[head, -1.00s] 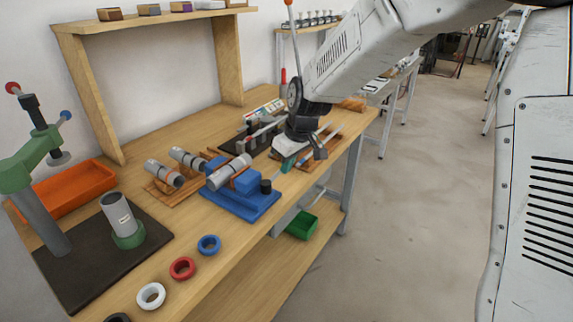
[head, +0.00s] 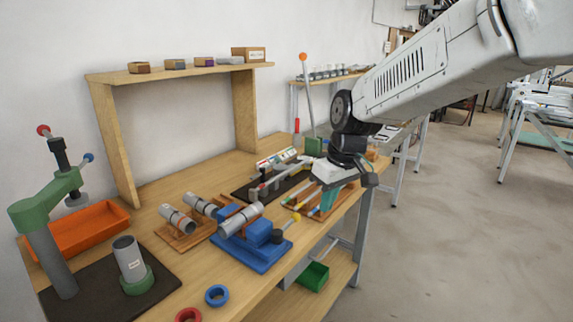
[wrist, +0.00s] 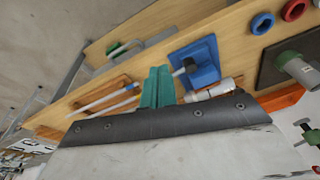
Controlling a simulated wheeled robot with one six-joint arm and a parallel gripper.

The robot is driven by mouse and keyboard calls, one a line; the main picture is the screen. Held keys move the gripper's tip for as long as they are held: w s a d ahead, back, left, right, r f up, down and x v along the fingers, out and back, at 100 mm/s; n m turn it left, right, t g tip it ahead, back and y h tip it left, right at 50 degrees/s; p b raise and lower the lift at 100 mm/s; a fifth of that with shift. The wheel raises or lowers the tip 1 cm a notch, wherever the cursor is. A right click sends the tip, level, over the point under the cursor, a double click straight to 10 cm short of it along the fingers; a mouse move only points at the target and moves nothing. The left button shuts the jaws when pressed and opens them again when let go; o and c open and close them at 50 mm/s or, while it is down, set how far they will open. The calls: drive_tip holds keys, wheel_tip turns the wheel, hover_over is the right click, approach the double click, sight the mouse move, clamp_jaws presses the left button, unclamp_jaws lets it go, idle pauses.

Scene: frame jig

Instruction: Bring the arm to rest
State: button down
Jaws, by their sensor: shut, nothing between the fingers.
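My gripper (head: 328,203) hangs over the right front part of the wooden bench, its teal fingers together and empty. In the wrist view the teal fingers (wrist: 157,87) show side by side, with nothing held. The blue clamp (head: 253,248) stands left of the gripper in the head view, with a grey tube (head: 239,219) lying across it. The clamp also shows in the wrist view (wrist: 203,58), right of the fingers. I cannot tell the exact height of the fingers above the bench.
A wooden tray (wrist: 100,97) with thin rods lies near my gripper. More grey tubes (head: 176,219) rest on a wooden cradle. A green press (head: 45,215), an orange bin (head: 90,232) and a blue ring (head: 217,295) are to the left. Open floor (head: 450,250) lies right of the bench.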

drive_tip(key=s+d+r+m+h, duration=0.1)
drive_tip(key=s+d+m, duration=0.2)
drive_tip(key=s, duration=1.1)
drive_tip(key=s+d+r+m, duration=0.1)
drive_tip(key=s+d+m, duration=0.2)
drive_tip(key=s+d, duration=0.6)
drive_tip(key=s, duration=0.5)
drive_tip(key=shift+s+d+r+m+h, duration=0.15)
drive_tip(key=shift+d+r+m+h, duration=0.15)
drive_tip(key=shift+r+h, duration=0.1)
